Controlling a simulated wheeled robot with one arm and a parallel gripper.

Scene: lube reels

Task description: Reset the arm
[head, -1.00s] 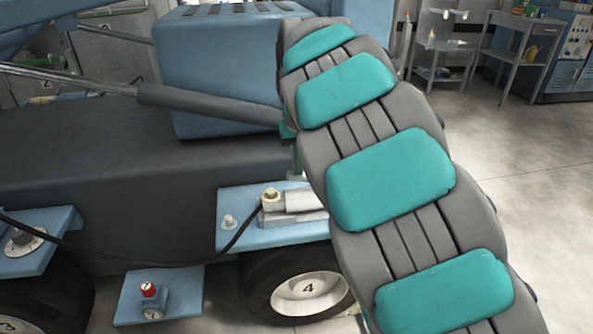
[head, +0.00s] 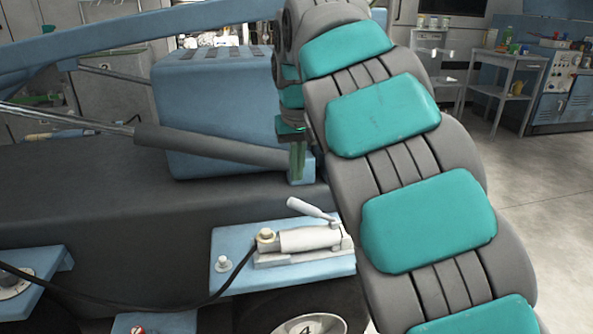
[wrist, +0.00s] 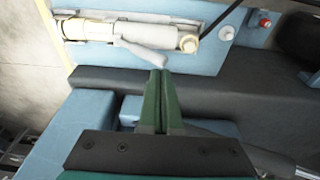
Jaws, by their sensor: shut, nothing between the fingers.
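My arm, grey with teal pads, fills the right of the head view. My gripper (head: 297,168) hangs from its far end, in front of the blue box and partly hidden by my arm. In the wrist view its two green fingers (wrist: 158,78) lie together, shut with nothing between them. The fingertips point toward a white hand pump (head: 305,240) with a lever (head: 310,207) on a blue shelf. In the wrist view the pump (wrist: 118,32) lies beyond the fingertips; the lever (wrist: 140,50) appears close to them, but I cannot tell the gap.
A blue box (head: 210,115) stands on a dark chassis (head: 90,210), with a grey cylinder (head: 205,148) crossing in front. A black hose (head: 130,304) runs to the pump. A red knob (wrist: 264,14) shows in the wrist view. Open floor (head: 550,210) and a workbench trolley (head: 505,90) lie right.

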